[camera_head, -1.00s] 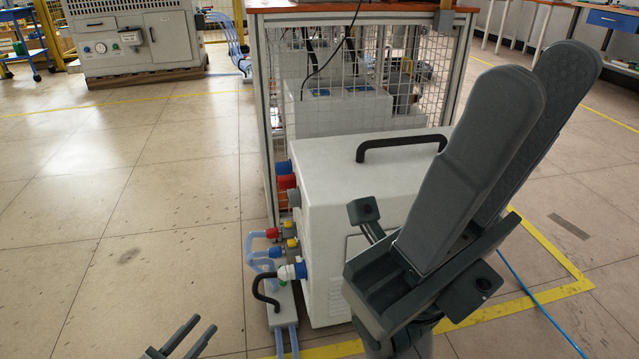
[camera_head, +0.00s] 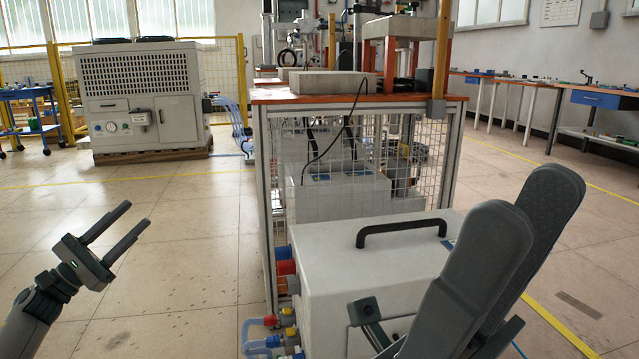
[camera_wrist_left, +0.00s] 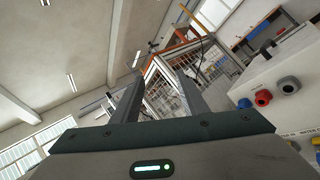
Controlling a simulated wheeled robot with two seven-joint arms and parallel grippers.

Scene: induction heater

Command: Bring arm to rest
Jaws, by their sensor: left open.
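My left gripper (camera_head: 135,215) is raised over bare floor at the left of the head view, its two grey fingers parallel and apart. It is open and empty; in the left wrist view (camera_wrist_left: 158,82) clear space shows between its fingers. My right gripper (camera_head: 525,188) stands large and close at the right, fingers pointing up. The fingers look apart, with the inner face of the farther one showing and nothing seen between them. It partly covers the white box unit (camera_head: 385,265) with a black handle (camera_head: 402,232).
A bench (camera_head: 262,96) with mesh sides stands behind the white unit. Blue hoses and coloured connectors (camera_head: 286,268) stick out at the unit's left. A chiller-like machine (camera_head: 142,90) stands at the back left. The floor (camera_head: 180,270) between it and my left arm is clear.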

